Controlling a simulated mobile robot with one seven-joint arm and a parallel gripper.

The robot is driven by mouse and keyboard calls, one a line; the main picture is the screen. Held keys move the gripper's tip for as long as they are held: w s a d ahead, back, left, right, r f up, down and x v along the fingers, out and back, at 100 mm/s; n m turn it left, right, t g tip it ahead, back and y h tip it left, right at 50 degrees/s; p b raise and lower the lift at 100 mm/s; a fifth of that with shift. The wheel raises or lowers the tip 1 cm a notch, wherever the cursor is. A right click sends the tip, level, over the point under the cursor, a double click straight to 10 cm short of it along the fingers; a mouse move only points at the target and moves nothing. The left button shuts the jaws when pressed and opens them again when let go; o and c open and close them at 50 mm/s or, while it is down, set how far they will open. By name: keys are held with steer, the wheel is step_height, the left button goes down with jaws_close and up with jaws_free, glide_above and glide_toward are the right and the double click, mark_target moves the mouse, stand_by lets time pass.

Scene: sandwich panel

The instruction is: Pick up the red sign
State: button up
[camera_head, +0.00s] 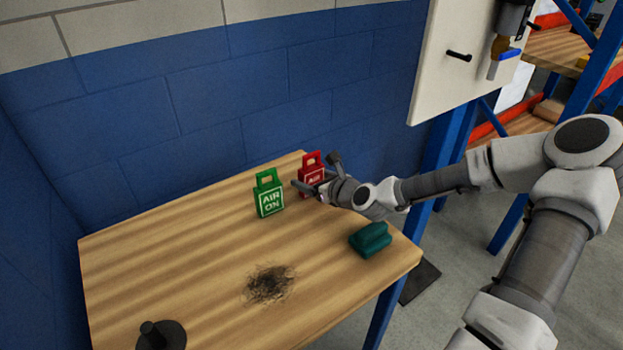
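The red sign (310,169) stands upright near the back corner of the wooden table, with white lettering and a handle at its top. My gripper (314,174) is at the red sign, reaching in from the right. One finger shows in front of the sign and the other rises at its right side. The fingers look spread apart. The lower right part of the sign is hidden by my gripper. I cannot tell whether the fingers touch it.
A green "AIR ON" sign (268,194) stands just left of the red one. A dark green block (370,239) lies at the table's right side. A dark smudge (269,284) marks the tabletop (180,260). A blue wall is behind.

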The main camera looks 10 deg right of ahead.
steer(key=c, duration=0.3)
steer(key=shift+r, duration=0.15)
